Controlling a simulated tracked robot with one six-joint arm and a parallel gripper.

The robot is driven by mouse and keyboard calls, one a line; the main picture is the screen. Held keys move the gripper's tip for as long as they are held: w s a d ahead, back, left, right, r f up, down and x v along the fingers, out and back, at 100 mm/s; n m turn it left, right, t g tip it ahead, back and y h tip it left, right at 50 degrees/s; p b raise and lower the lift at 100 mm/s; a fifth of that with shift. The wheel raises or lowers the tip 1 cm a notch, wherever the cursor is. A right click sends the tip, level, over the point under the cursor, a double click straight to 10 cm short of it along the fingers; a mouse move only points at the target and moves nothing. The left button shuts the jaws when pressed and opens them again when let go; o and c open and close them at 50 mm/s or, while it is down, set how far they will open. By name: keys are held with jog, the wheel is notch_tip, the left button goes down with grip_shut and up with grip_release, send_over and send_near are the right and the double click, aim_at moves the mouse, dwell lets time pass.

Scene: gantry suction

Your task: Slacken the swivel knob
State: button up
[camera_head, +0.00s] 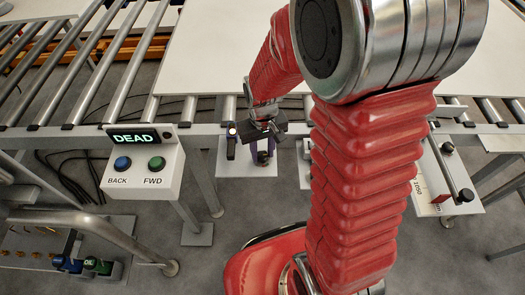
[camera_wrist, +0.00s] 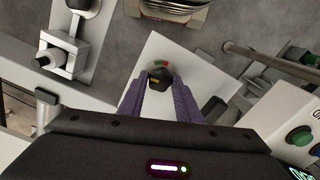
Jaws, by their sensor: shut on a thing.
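The swivel knob (camera_wrist: 158,80) is black with a yellow mark, in the middle of the wrist view. A ring with red and green parts (camera_wrist: 160,66) shows around its far side. My gripper (camera_wrist: 159,90) has its two purple fingers on either side of the knob and is shut on it. In the head view my gripper (camera_head: 264,148) reaches down to a pale plate (camera_head: 232,169) below the roller conveyor, and the arm hides part of that area.
A dark handle (camera_head: 231,149) is close left of my gripper. A white panel (camera_head: 215,60) lies on the rollers. A scale plate with a black bar (camera_head: 455,172) is at the right.

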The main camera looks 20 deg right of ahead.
aim_at(262, 155)
jog(key=shift+n, duration=0.6)
jog(key=o, duration=1.1)
jog(key=shift+c, duration=0.2)
jog(key=shift+r, duration=0.15)
notch_tip(262, 155, up, 13)
jog(key=shift+r, duration=0.2)
